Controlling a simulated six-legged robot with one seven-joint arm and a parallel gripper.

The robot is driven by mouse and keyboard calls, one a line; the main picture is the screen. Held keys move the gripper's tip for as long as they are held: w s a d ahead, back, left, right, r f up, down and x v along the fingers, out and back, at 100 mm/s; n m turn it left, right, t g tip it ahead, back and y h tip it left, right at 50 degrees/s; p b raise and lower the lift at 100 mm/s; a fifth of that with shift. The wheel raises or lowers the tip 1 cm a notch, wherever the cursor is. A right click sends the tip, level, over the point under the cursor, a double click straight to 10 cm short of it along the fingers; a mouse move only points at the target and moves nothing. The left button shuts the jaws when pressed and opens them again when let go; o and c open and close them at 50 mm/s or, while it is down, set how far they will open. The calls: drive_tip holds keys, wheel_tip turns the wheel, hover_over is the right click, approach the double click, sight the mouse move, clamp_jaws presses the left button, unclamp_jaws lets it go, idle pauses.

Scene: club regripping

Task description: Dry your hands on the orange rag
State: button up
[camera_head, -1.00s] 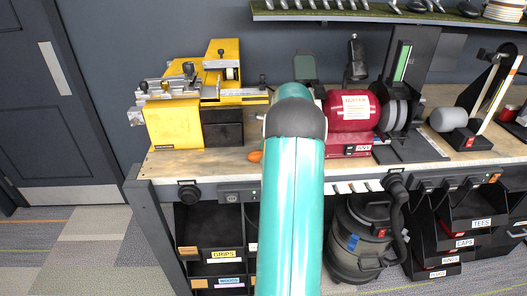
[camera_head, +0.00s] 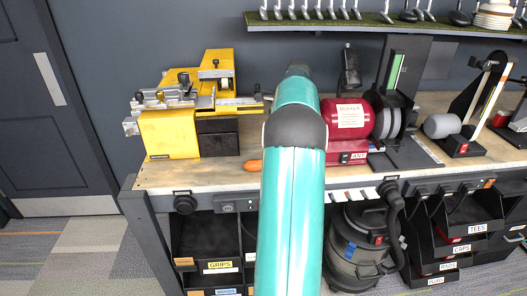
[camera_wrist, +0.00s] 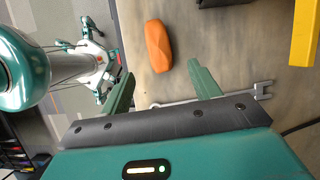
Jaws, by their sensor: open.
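The orange rag (camera_wrist: 158,45) shows in the wrist view as a small, smooth, rounded orange shape lying on the bench top (camera_wrist: 215,60). In the head view only its end (camera_head: 249,166) shows, left of my arm near the bench's front edge. My gripper (camera_wrist: 156,74) is open, with its two green fingers apart and nothing between them but bench surface and part of a silver wrench. The rag lies just beyond the fingertips, roughly centred on the gap. Whether they touch it is not clear, but they look apart. My arm hides my gripper in the head view.
The silver wrench (camera_wrist: 240,93) lies across below the fingers. A yellow machine (camera_head: 170,130) stands left on the bench, a red buffer (camera_head: 347,118) right of my arm. A club shelf (camera_head: 380,20) hangs above. A vacuum (camera_head: 358,250) and bins (camera_head: 215,245) are underneath.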

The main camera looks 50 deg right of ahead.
drive_tip(key=shift+v, duration=1.9)
drive_tip(key=w+a+r+n+h, duration=0.1)
drive_tip(key=w+a+r+n, duration=0.2)
drive_tip(key=a, duration=0.7)
drive_tip(key=a+r+n+h, duration=0.1)
drive_tip(key=a+r+n, duration=0.3)
drive_tip(key=a, duration=0.6)
drive_tip(key=w+a+r+n, duration=0.2)
drive_tip(key=a+n, duration=0.3)
drive_tip(key=a, duration=0.5)
drive_tip(key=s+a+f+n+t, duration=0.1)
drive_tip(key=s+a+f+n, duration=0.2)
drive_tip(key=s+a+n, duration=0.4)
drive_tip(key=s+a+f+n+t+h, duration=0.1)
drive_tip(key=s+a+f+n, duration=0.2)
drive_tip(key=s+a+n, duration=0.4)
drive_tip(key=s+a, duration=0.1)
drive_tip(key=a, duration=0.8)
drive_tip(key=shift+f+n, duration=0.25)
drive_tip(key=shift+n, duration=0.15)
drive_tip(key=shift+s, duration=0.1)
